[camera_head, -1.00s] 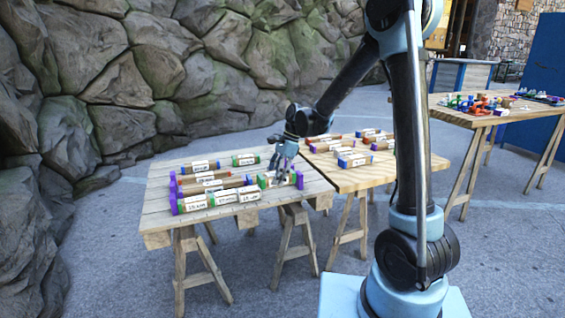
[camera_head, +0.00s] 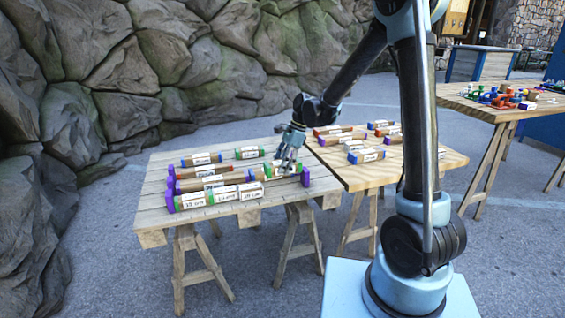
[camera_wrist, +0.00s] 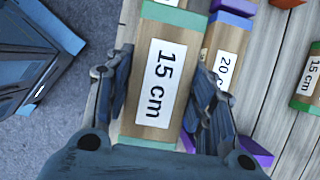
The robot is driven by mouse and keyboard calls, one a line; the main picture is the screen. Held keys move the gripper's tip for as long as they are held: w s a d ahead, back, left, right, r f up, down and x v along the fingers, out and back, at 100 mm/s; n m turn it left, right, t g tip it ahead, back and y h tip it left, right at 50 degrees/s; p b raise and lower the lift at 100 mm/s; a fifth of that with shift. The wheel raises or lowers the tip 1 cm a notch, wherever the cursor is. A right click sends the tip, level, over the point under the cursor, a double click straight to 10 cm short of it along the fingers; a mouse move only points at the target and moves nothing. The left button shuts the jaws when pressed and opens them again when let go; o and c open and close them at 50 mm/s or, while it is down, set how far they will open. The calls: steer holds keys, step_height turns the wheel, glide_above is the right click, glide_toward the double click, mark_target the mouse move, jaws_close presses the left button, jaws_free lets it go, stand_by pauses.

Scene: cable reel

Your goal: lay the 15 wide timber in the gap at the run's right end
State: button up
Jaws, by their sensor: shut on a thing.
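A 15 cm timber (camera_wrist: 160,75) with green ends lies between the fingers of my gripper (camera_wrist: 165,105), which is shut on it; its label faces the wrist camera. In the head view my gripper (camera_head: 290,160) is over the right end of the near table. The front run of labelled timbers (camera_head: 225,195) starts at a purple block (camera_head: 170,202) on the left. A purple end block (camera_head: 305,176) stands at the right. The fingers partly hide the held timber, and I cannot tell whether it touches the table.
Another 15 cm timber (camera_wrist: 309,80) is farther right. More timbers (camera_head: 365,156) lie on the adjoining table. Loose timbers (camera_head: 249,153) lie at the near table's back. A far table (camera_head: 500,110) holds small coloured parts.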

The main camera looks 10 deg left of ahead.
steer(key=shift+f, duration=3.55)
steer(key=shift+f, duration=0.35)
steer(key=o, duration=1.3)
steer(key=shift+c, duration=0.2)
steer(key=shift+r, duration=0.1)
